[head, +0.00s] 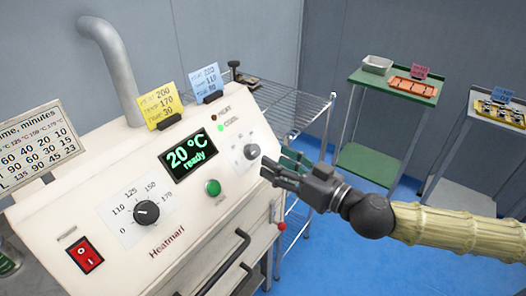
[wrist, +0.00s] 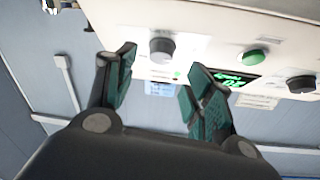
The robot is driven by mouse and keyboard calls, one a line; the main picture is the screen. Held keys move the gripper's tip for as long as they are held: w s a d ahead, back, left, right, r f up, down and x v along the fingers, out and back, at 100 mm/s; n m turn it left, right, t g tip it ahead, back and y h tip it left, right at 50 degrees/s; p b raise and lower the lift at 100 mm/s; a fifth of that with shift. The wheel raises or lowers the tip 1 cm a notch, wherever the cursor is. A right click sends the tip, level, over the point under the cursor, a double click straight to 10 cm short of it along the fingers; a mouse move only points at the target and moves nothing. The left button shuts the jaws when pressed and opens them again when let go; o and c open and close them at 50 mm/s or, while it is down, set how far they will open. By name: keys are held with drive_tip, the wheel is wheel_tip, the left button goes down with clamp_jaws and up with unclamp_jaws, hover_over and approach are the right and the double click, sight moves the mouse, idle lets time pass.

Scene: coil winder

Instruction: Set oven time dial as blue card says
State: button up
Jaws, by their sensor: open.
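The oven's grey dial (head: 251,152) sits on a white plate at the right end of the sloped panel. Its scale is too small to read. It also shows in the wrist view (wrist: 162,50), between and beyond my fingertips. The blue card (head: 207,80) stands on the oven's top edge; its middle line looks like TEMP 110, and its last line is too small to read surely. My gripper (head: 272,168) is open and empty, just right of the grey dial and apart from it.
The panel also has a black dial (head: 146,212), a green button (head: 212,187), a red switch (head: 85,255) and a display (head: 188,156) reading 20 °C ready. A yellow card (head: 160,106) and a time table sign (head: 40,147) stand behind. A wire rack (head: 300,110) is beyond.

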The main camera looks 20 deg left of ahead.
sight(257, 151)
drive_tip(key=shift+p+x, duration=0.45)
drive_tip(key=shift+x, duration=2.1)
drive_tip(key=shift+c, duration=0.4)
drive_tip(key=c, duration=0.9)
